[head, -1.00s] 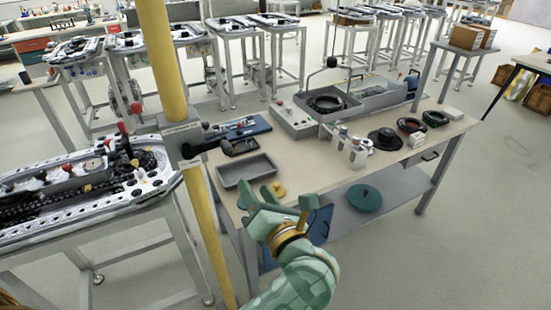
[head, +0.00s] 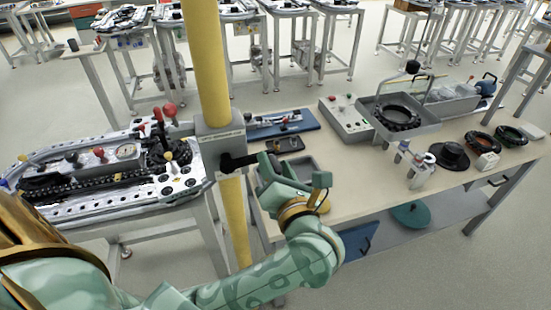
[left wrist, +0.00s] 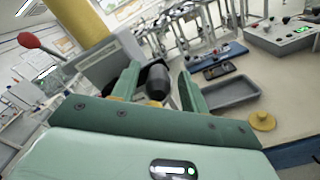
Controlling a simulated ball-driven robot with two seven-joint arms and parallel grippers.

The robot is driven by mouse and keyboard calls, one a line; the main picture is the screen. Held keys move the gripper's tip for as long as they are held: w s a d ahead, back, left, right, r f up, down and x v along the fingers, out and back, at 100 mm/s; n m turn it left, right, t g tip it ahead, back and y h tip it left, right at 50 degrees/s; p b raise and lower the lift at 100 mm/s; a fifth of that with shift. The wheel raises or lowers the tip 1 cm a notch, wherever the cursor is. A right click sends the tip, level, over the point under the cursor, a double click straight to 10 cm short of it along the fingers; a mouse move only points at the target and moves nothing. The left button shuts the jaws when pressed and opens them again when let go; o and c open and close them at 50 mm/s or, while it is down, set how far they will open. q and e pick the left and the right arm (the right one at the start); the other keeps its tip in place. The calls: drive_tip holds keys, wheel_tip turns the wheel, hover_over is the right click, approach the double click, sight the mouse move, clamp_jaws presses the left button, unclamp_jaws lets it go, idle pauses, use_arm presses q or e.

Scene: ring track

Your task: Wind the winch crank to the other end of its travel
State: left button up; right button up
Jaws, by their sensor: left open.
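The winch is a grey box (head: 220,146) on a yellow post. Its black crank handle (head: 240,161) sticks out toward the right. My left gripper (head: 265,163) is at the handle's right end, its arm coming in from the lower left. In the left wrist view, the gripper (left wrist: 160,80) is open, with the black handle's rounded end (left wrist: 157,82) showing between its two green fingers. I cannot tell whether either finger touches it. The grey winch box (left wrist: 108,62) is just left of the fingers. My right gripper is not in view.
The yellow post (head: 207,60) stands in front of the workbench (head: 340,190). A grey tray (head: 304,168) lies behind my left gripper. A track table (head: 100,205) with red-knobbed levers stands left of the post.

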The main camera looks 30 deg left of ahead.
use_arm(q)
drive_tip(key=shift+s, duration=0.1)
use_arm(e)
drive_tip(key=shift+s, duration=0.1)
use_arm(q)
clamp_jaws()
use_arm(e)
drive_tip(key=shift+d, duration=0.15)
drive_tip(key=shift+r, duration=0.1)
